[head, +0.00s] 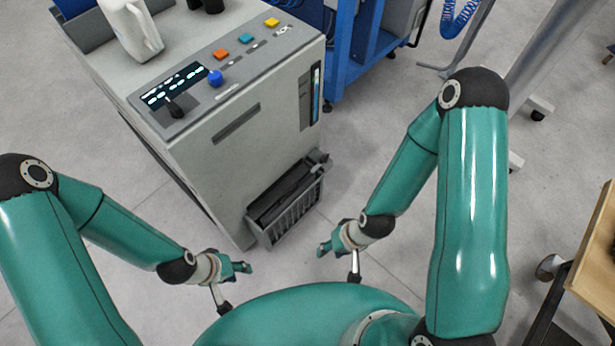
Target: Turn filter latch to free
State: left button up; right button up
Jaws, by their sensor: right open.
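The grey machine (205,165) stands ahead of me. A grey ribbed filter basket (290,212) with a dark upper part (287,187) sits low on its front right. A small dark tab (320,162) shows at the basket's upper right corner; I cannot tell if it is the filter latch or how it is turned. My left gripper (236,285) is left of the basket and apart from it; its jaws are too small to read. My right gripper (340,262) is open and empty, right of and nearer than the basket, touching nothing.
The machine's top has a display (174,86), a black lever (174,108), a blue knob (215,78), coloured buttons (246,38) and a white container (131,28). A blue frame (352,50) stands behind. A wooden-topped table (596,262) is at right. Grey floor surrounds the machine.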

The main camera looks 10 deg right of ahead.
aim_at(323, 159)
jog(key=z, duration=0.05)
jog(key=k, duration=0.55)
jog(key=z, duration=0.45)
jog(key=i, duration=1)
jog(key=u, duration=0.1)
jog(key=k, duration=1)
jog(key=z, duration=0.7)
jog(key=i, duration=1.2)
jog(key=u, duration=0.45)
